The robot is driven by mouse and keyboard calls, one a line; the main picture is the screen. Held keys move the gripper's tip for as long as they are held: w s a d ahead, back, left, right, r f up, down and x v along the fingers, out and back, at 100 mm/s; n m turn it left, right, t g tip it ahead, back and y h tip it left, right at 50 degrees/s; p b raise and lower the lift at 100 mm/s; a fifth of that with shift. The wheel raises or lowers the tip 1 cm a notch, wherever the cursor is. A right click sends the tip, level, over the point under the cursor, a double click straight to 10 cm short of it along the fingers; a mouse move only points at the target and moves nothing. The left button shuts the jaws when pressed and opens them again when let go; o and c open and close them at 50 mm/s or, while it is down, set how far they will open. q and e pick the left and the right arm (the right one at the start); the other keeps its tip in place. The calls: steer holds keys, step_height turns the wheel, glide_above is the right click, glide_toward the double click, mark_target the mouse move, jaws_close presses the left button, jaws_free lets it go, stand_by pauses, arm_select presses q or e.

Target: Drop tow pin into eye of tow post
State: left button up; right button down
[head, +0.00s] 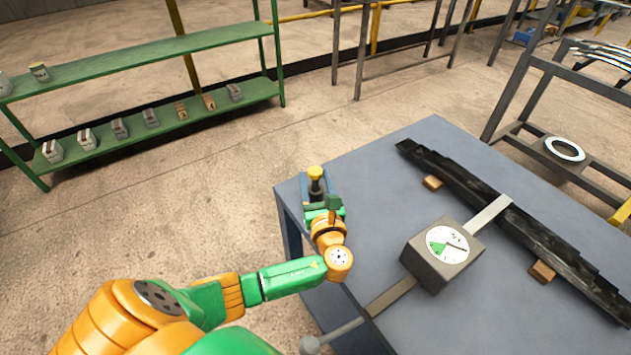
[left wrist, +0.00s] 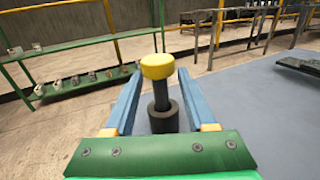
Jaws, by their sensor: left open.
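The tow pin (head: 315,173) has a yellow knob and a dark shaft. It stands upright at the table's near left corner, and its shaft goes down into a wider dark cylinder, seemingly the tow post (left wrist: 163,118). In the left wrist view the yellow knob of the pin (left wrist: 157,66) is above the cylinder, with some dark shaft showing between. My left gripper (head: 318,194) is open, its blue fingers (left wrist: 157,98) on either side of the post and apart from the pin. The eye itself is hidden. My right gripper is not in view.
A grey box with a dial (head: 442,252) and a long bar lies on the blue-grey table (head: 385,180). A dark leaf spring (head: 520,225) rests on wooden blocks at the right. A green shelf (head: 150,95) with small items stands at the back left.

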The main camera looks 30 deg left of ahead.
arm_select(q)
jaws_close()
stand_by(1.3)
